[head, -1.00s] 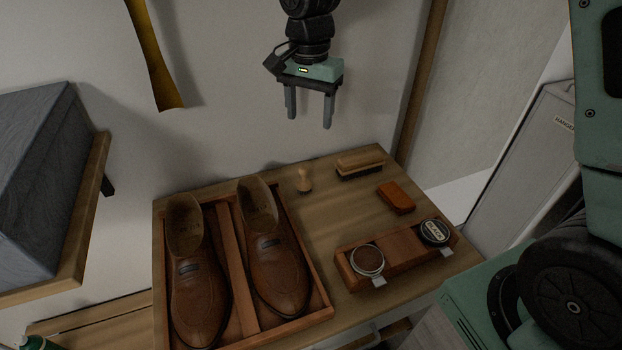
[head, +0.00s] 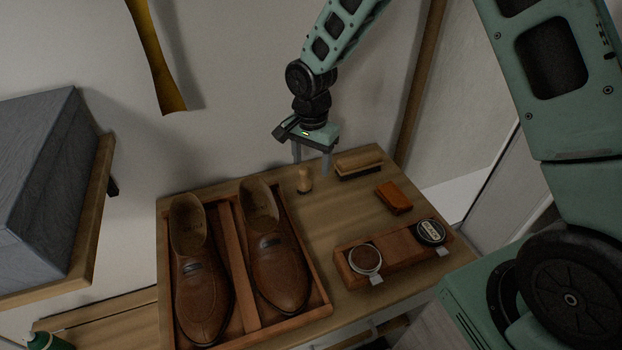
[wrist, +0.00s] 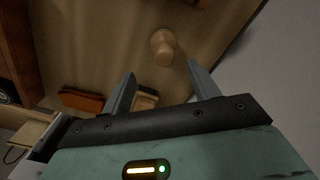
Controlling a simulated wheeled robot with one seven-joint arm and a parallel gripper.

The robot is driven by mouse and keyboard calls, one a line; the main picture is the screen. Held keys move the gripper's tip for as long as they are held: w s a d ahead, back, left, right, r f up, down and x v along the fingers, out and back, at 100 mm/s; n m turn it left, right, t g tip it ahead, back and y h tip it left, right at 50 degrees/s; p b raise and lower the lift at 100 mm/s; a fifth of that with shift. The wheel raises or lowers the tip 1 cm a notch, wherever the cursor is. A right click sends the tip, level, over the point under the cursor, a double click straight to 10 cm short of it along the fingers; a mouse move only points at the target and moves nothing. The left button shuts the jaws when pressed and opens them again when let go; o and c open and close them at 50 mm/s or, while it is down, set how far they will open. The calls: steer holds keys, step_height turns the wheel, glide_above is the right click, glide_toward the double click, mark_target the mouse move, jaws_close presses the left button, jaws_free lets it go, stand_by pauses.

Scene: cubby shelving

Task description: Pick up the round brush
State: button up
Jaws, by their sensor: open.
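The round brush (head: 305,180) is a small pale wooden brush with a rounded handle. It stands upright on the wooden table top, between the right shoe and the long brush. In the wrist view the round brush (wrist: 163,47) shows beyond the fingertips, roughly between their lines. My gripper (head: 312,166) is open and empty. In the head view its fingers point down just above and slightly right of the round brush, close to it. In the wrist view my gripper (wrist: 160,75) shows both fingers apart with nothing between them.
A long wooden brush (head: 359,164) lies right of the round brush, near my fingers. A tray (head: 238,270) with brown shoes is at left. An orange-brown block (head: 394,197) and a wooden holder (head: 397,252) with tins are at front right. The wall stands close behind.

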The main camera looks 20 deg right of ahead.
mark_target(310, 181)
steer(key=shift+s+a+f+p, duration=0.15)
steer(key=shift+f+p, duration=0.1)
steer(key=shift+f, duration=0.9)
steer(key=shift+s+a+f+p, duration=0.1)
steer(key=shift+f+p, duration=0.1)
steer(key=shift+f, duration=0.9)
steer(key=shift+d, duration=0.1)
steer(key=c, duration=1.1)
steer(key=shift+r, duration=0.15)
step_height(310, 181, up, 10)
steer(key=shift+f+b, duration=0.1)
steer(key=shift+b, duration=0.65)
